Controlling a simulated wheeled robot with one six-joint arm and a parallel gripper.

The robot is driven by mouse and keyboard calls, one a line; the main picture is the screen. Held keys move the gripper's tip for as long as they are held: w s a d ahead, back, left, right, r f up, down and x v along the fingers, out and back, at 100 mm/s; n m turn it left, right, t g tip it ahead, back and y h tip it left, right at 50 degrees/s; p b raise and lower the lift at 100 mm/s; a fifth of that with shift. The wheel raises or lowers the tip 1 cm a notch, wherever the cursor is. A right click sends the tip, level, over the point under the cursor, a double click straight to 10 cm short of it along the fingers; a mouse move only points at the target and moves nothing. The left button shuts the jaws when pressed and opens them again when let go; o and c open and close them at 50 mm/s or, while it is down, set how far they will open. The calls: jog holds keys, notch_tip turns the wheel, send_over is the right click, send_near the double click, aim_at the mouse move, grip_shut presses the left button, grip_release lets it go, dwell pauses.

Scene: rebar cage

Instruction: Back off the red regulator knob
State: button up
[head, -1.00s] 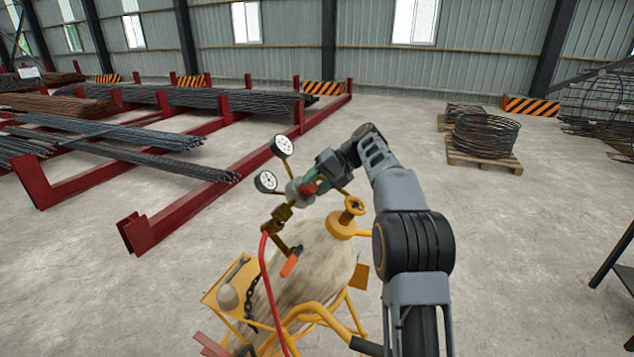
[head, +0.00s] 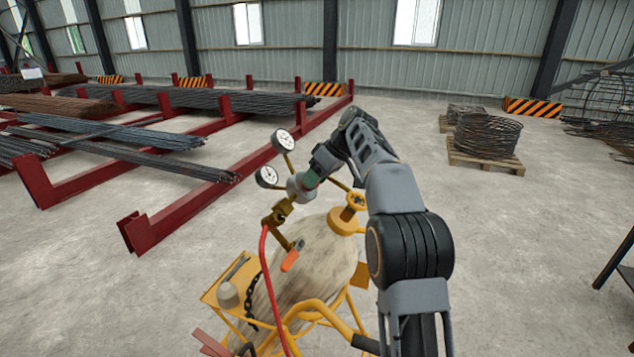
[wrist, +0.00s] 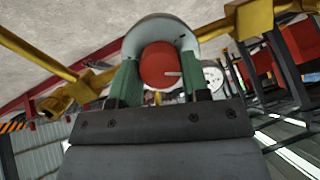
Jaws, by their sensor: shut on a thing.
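The red regulator knob (wrist: 158,66) shows in the middle of the wrist view, between the green finger pads of my gripper (wrist: 160,82). The jaws are shut on it. A white mark shows on the knob's face. In the head view my gripper (head: 312,177) reaches the grey regulator body (head: 296,187) from the upper right, and the knob is hidden behind the fingers. Two round white gauges, an upper one (head: 283,140) and a lower one (head: 267,175), stick out left of the regulator. Their readings are too small to tell.
The regulator sits above a worn beige cylinder (head: 318,255) with a yellow valve wheel (head: 356,202) close under my arm. A red hose (head: 266,285) hangs down on the left. A yellow cart frame (head: 315,308) surrounds the cylinder.

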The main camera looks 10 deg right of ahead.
jog(key=n+b, duration=0.1)
jog(key=n, duration=0.1)
jog(key=n+t+b, duration=0.1)
jog(key=f+n+h+b, duration=0.1)
jog(key=n+b, duration=0.1)
jog(key=shift+s+a+n, duration=0.15)
jog(key=shift+n, duration=0.15)
jog(key=shift+r+n+t+h+b, duration=0.15)
jog(key=shift+n+t+b, duration=0.25)
jog(key=shift+n+b, duration=0.5)
jog(key=shift+n+t+h+b, duration=0.25)
jog(key=shift+n+t+b, duration=0.25)
jog(key=shift+n, duration=0.6)
jog(key=o, duration=0.9)
jog(key=shift+s+r, duration=0.1)
jog(key=shift+r, duration=0.1)
jog(key=shift+r, duration=0.15)
jog(key=p+v, duration=0.2)
jog(key=v, duration=1.1)
jog(key=shift+s+r, duration=0.2)
